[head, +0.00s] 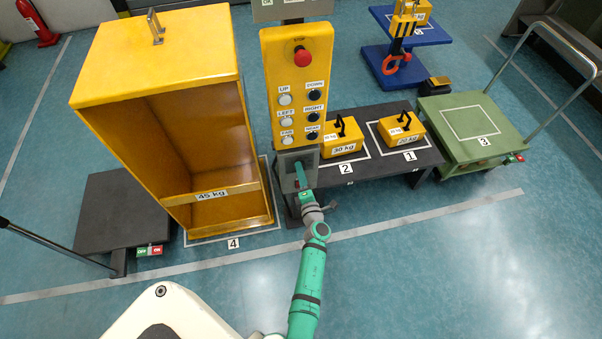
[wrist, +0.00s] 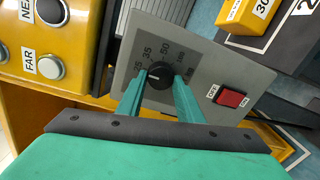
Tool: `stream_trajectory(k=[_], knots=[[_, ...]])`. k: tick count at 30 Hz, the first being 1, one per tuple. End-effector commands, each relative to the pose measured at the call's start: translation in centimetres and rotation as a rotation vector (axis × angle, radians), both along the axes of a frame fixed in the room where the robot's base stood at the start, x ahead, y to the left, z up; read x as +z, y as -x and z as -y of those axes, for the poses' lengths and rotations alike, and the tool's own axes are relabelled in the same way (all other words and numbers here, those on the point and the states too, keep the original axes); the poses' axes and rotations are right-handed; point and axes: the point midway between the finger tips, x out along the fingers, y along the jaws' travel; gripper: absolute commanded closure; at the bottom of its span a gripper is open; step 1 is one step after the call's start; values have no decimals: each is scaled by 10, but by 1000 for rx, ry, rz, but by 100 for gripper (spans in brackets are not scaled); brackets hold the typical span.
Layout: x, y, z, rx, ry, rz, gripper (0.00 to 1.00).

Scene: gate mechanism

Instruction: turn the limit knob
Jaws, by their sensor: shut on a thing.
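The limit knob (wrist: 160,72) is a round black dial with a white pointer line on a grey panel (wrist: 198,58) in the wrist view. Numbers such as 35 and 50 are printed around it. My gripper (wrist: 162,84) is shut on the knob, with one green finger on each side. In the head view my gripper (head: 300,180) reaches the small grey panel (head: 287,166) below the yellow button box; the knob itself is hidden there by the gripper.
A red rocker switch (wrist: 231,98) sits right of the knob. The yellow button box (head: 288,70) with a red stop button (head: 301,57) stands above. A yellow open cabinet (head: 205,150) is close on the left, and a dark bench (head: 385,172) with yellow weights on the right.

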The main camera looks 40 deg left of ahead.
Motion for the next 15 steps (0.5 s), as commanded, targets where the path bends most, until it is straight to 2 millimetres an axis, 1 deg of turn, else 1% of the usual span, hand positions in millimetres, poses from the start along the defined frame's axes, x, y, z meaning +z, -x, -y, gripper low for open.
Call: stream_trajectory(k=[6, 7, 8, 9, 15], knots=[[-1, 0, 0, 1, 3, 0, 90], [-1, 0, 0, 1, 3, 0, 60], [-1, 0, 0, 1, 2, -1, 53], [-1, 0, 0, 1, 2, -1, 48], [0, 0, 0, 0, 1, 0, 48]])
